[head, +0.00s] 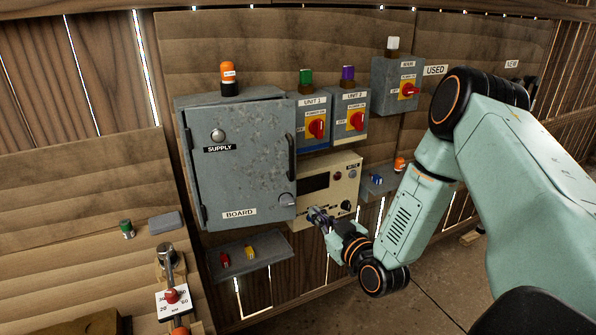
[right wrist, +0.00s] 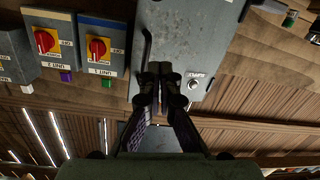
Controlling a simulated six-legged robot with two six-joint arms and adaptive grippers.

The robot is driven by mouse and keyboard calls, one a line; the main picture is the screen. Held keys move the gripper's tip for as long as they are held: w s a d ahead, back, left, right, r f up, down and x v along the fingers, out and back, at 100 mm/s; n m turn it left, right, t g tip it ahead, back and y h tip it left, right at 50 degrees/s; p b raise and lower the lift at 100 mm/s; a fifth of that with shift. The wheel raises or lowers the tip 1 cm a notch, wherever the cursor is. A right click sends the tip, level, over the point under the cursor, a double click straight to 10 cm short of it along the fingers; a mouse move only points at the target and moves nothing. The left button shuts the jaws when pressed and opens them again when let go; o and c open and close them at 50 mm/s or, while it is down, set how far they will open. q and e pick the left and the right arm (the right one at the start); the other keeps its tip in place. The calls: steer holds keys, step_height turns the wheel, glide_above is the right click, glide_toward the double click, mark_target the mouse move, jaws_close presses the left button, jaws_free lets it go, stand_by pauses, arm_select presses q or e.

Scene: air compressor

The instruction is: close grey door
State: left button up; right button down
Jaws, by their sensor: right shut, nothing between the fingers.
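The grey door (head: 245,160), labelled SUPPLY and BOARD, is on the grey wall cabinet (head: 225,98), hinged at its left side. The door looks nearly flush; I cannot tell if a small gap is left. My right gripper (head: 316,213) is shut and empty, just right of the door's lower right corner. In the right wrist view, which is upside down, the shut fingers (right wrist: 161,76) overlap the door (right wrist: 190,45) near its handle (right wrist: 146,48). Contact is unclear. My left gripper is not in view.
Unit 1 (head: 312,122) and Unit 2 (head: 350,116) switch boxes are right of the cabinet, above a beige panel (head: 345,185). A small shelf (head: 275,262) with red and yellow items is below the door. A lever box (head: 174,300) is at lower left.

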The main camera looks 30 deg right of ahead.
steer(key=m, duration=0.2)
steer(key=h, duration=0.1)
glide_toward(293, 179)
steer(key=shift+m, duration=0.4)
steer(key=w, duration=0.6)
steer(key=shift+w+d+f, duration=0.25)
steer(key=shift+w+d, duration=0.15)
steer(key=w+d+n+y+b, duration=0.1)
steer(key=w+d+y+b, duration=0.1)
steer(key=w+b, duration=0.3)
steer(key=shift+w+d+r+t+b, duration=0.2)
steer(key=shift+w+d+t+b, duration=0.2)
steer(key=shift+d, duration=0.25)
steer(key=shift+r, duration=0.1)
steer(key=shift+s, duration=0.1)
